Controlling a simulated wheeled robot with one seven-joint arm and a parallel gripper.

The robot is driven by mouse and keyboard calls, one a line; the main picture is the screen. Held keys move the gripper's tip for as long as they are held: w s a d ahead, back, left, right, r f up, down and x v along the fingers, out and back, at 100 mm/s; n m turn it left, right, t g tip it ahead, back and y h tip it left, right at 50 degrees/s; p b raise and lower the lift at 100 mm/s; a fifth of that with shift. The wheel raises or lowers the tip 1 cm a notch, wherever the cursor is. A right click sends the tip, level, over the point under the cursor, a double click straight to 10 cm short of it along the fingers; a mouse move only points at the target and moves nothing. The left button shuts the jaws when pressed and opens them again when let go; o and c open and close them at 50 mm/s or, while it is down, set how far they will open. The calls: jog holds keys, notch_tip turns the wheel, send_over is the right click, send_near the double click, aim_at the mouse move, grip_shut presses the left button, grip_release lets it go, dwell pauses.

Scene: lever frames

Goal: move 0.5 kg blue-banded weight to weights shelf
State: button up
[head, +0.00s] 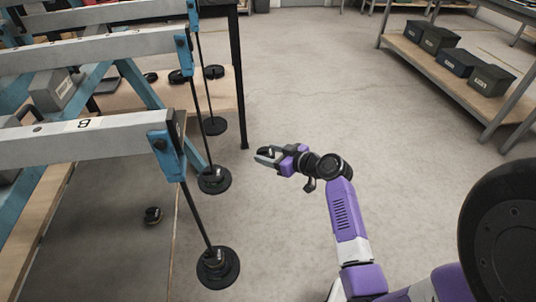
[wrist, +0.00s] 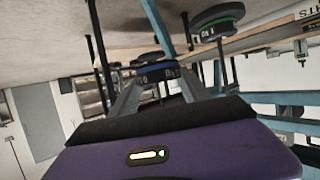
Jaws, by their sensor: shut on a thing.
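My gripper (head: 266,155) is shut on a small dark weight (head: 264,151), held in the air over the bare floor, right of the hanging pans. A wooden shelf (head: 225,92) with black weights (head: 213,72) stands behind the lever frames. In the wrist view, a cut-off, upside-down sign (wrist: 312,13) at upper right appears to end in "HTS", above a wooden board (wrist: 270,34).
Lever beams (head: 85,143) fill the left. Rods carry a near pan (head: 232,280), a middle pan (head: 224,187) and a far pan (head: 214,126), with weights on at least two. A loose weight (head: 153,215) lies at lower left. Dark boxes (head: 491,80) sit on a right-hand shelf. Central floor is clear.

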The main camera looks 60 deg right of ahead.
jog(key=shift+r, duration=0.1)
dwell(0.3)
jog(key=s+d+b, duration=0.2)
jog(key=s+d, duration=0.2)
jog(key=s, duration=0.1)
dwell(1.1)
jog(key=shift+d, duration=0.1)
dwell(0.6)
